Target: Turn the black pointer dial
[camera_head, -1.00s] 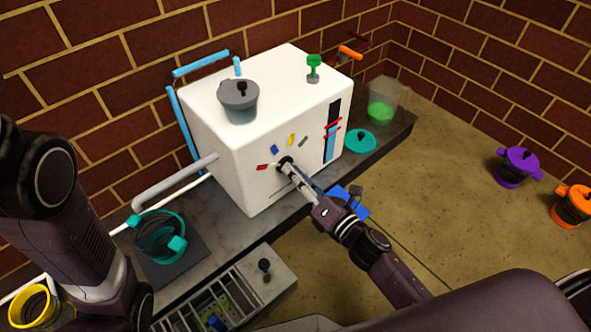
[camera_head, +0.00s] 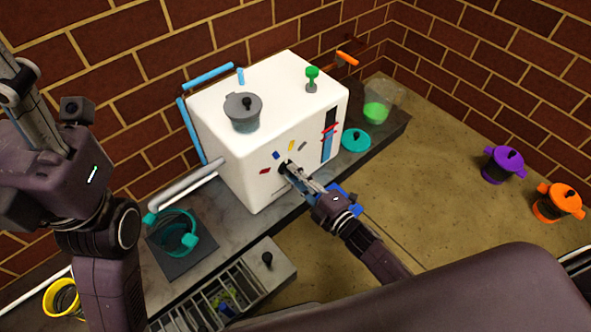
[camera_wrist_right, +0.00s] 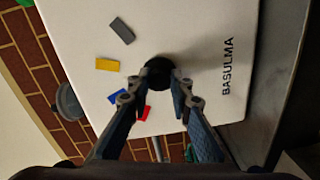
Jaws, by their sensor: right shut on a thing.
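The black pointer dial (camera_head: 285,168) sits on the front face of the white machine (camera_head: 232,183). Red, blue, yellow and grey marks lie around it. My right gripper (camera_head: 291,172) reaches the dial from the front and is shut on it. In the right wrist view the round black dial (camera_wrist_right: 159,72) shows between the fingertips (camera_wrist_right: 157,95). The fingers hide part of the dial, and I cannot tell where its pointer aims. My left arm is raised at the left of the head view; the fingertips of its gripper are not visible.
A grey lidded pot (camera_head: 243,118) and a green knob (camera_head: 312,78) are on top of the machine. A teal lid (camera_head: 355,140) and a glass with green contents (camera_head: 376,110) stand to its right. A slotted drawer (camera_head: 268,285) lies in front. Purple (camera_head: 503,165) and orange pots (camera_head: 559,202) stand at right.

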